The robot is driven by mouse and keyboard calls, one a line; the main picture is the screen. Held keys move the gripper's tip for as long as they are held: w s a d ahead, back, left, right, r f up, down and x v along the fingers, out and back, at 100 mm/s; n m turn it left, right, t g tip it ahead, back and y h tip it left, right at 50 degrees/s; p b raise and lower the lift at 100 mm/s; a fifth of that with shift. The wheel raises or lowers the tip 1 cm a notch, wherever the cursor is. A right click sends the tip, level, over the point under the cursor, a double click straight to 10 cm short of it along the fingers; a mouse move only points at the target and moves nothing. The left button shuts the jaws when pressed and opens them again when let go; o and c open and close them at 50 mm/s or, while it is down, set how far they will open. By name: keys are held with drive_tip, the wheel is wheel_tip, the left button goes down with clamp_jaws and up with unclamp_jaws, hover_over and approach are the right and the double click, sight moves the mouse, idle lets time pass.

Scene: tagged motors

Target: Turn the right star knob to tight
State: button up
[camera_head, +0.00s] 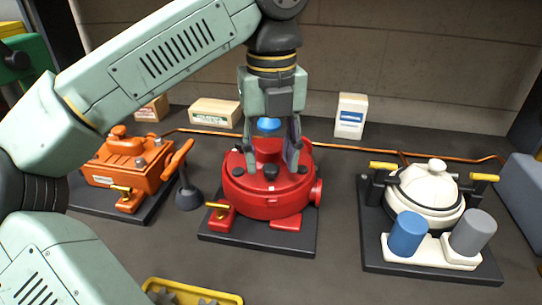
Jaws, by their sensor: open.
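My gripper (270,158) points down over the red motor (268,199) in the middle, its two fingers apart. A blue cap (269,124) shows between the fingers, above the red motor's top. Small dark knobs sit around the motor's upper rim: one at the left (238,171), one at the front (271,172) and one at the right (303,168). The right finger comes down close to the right dark knob; I cannot tell whether they touch. The knobs' star shape and any tight mark are too small to make out.
An orange motor (128,166) and a dark post with an orange handle (184,172) stand left. A white motor (427,192) with blue and grey cylinders stands right. A copper pipe (335,147) and small boxes (351,116) lie behind. A yellow tray (195,290) is in front.

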drive_tip(key=shift+f, duration=0.45)
drive_tip(key=shift+c, duration=0.3)
clamp_jaws()
